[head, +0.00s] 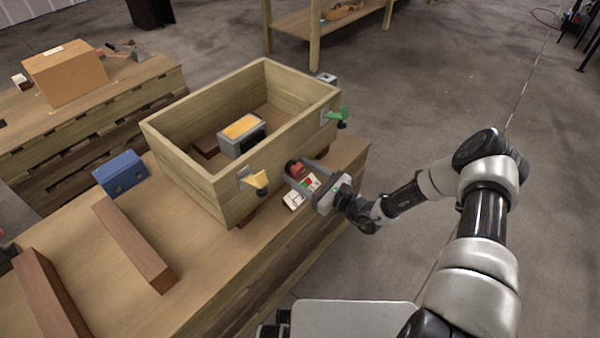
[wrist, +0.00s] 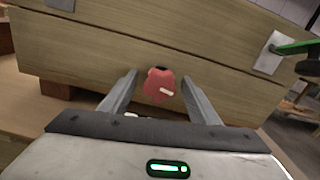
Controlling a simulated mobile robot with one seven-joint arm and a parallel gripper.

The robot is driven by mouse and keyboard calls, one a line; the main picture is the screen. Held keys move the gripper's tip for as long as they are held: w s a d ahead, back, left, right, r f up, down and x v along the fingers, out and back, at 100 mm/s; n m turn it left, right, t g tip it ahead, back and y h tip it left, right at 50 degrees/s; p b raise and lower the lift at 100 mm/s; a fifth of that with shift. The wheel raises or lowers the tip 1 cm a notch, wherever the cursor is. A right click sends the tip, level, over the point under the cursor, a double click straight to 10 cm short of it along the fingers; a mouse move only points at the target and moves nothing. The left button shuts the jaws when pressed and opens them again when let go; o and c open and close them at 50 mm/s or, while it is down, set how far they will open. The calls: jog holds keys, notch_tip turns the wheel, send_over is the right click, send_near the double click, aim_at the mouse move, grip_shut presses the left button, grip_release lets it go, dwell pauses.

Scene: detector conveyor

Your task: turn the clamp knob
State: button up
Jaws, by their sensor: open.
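The red clamp knob (head: 294,168) sits by the front long wall of the wooden crate (head: 192,178), between a yellow and a green clamp part. It also shows in the wrist view (wrist: 158,85), with a small white mark on its face. My gripper (head: 299,171) is open, and its two fingers reach toward the crate wall. In the wrist view, my gripper's fingers (wrist: 158,76) stand left and right of the knob, with a visible gap on each side. I cannot tell how deep the knob sits between them.
A yellow clamp part (head: 258,180) juts from the crate's near corner, and a green one (head: 337,114) from its right corner. A grey block with a yellow top (head: 241,128) stands inside. A blue block (head: 120,172) and a brown bar (head: 134,245) lie left on the wooden table (head: 83,250).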

jog(key=c, duration=1.1)
jog(key=shift+o, duration=0.2)
jog(key=shift+m, duration=0.4)
jog(key=shift+m+p, duration=0.4)
jog(key=shift+m, duration=2.1)
jog(key=o, duration=1.1)
jog(key=shift+c, duration=0.2)
jog(key=shift+s+d, duration=0.1)
jog(key=shift+d, duration=0.05)
jog(key=p+v, duration=0.2)
jog(key=v, duration=1.5)
